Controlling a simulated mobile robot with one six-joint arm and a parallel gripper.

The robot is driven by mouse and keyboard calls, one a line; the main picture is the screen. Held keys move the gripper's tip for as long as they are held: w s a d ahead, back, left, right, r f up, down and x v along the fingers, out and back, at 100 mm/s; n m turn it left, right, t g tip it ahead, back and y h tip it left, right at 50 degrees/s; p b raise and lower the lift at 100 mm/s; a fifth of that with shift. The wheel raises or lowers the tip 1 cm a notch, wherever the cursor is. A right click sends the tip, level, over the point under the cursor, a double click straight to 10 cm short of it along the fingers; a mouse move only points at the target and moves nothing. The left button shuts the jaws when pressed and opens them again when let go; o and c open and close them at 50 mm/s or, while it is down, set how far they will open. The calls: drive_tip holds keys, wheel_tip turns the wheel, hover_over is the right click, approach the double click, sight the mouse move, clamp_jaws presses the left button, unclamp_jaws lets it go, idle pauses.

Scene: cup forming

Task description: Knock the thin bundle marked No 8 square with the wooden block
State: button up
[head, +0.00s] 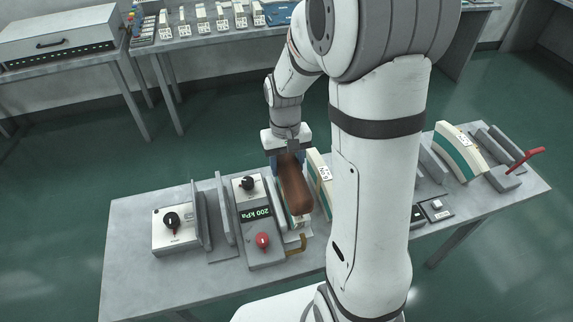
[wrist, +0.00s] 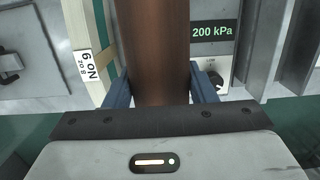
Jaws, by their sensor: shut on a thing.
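My gripper (head: 288,158) is shut on the brown wooden block (head: 293,187), with a blue finger on each side of it in the wrist view (wrist: 160,88). The block (wrist: 160,50) points away from the gripper and covers much of what lies under it. A pale bundle (head: 298,220) shows partly beneath the block's near end; its marking is hidden, and I cannot tell whether the two touch. Beside it, a pale bundle (head: 320,180) carries a label that reads No 9 in the wrist view (wrist: 90,66). I cannot read a No 8 label anywhere.
A grey unit (head: 258,235) showing 200 kPa, with a red knob, stands left of the block. A dial box (head: 176,228) and upright plates are further left. A curved bundle (head: 460,150) and a red-handled device (head: 508,176) are at right. The bench's left front (head: 150,285) is clear.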

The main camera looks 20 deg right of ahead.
drive_tip(key=shift+r, duration=0.4)
drive_tip(key=shift+f, duration=0.15)
wheel_tip(320, 180, down, 4)
drive_tip(key=b, duration=0.3)
drive_tip(key=shift+r, duration=0.35)
clamp_jaws()
drive_tip(key=shift+r+p, duration=1.55)
drive_tip(key=shift+r, duration=0.3)
drive_tip(key=shift+f, duration=0.1)
